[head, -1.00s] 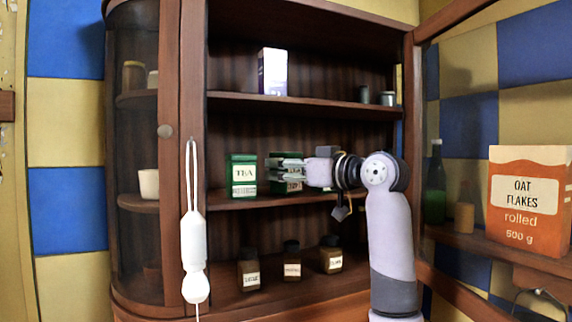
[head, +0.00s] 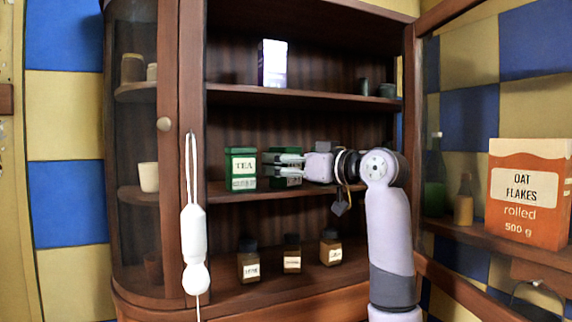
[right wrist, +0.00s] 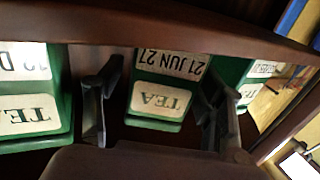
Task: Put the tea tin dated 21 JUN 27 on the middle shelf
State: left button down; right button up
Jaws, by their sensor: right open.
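The tea tin dated 21 JUN 27 (right wrist: 160,90) is green with white labels and appears upside down in the right wrist view. In the head view a green tin (head: 286,182), partly hidden by my right gripper (head: 270,166), is at the middle shelf (head: 330,190). My right gripper is open, with one finger on each side of the dated tin in the right wrist view (right wrist: 160,110). Whether the fingers touch it is unclear. Another green TEA tin (head: 241,168) stands to the left on that shelf. My left gripper is out of view.
Other green tins flank the dated one in the right wrist view, at left (right wrist: 30,110) and right (right wrist: 258,75). A pale box (head: 272,64) stands on the shelf above; several brown jars stand below. The open glass door (head: 460,130) is at right, with an oat flakes box (head: 530,220).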

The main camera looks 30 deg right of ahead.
jog(key=shift+r, duration=0.15)
jog(key=shift+s+d, duration=0.15)
jog(key=shift+s, duration=0.05)
jog(key=b+v, duration=0.5)
jog(key=v, duration=0.6)
jog(key=shift+s, duration=0.3)
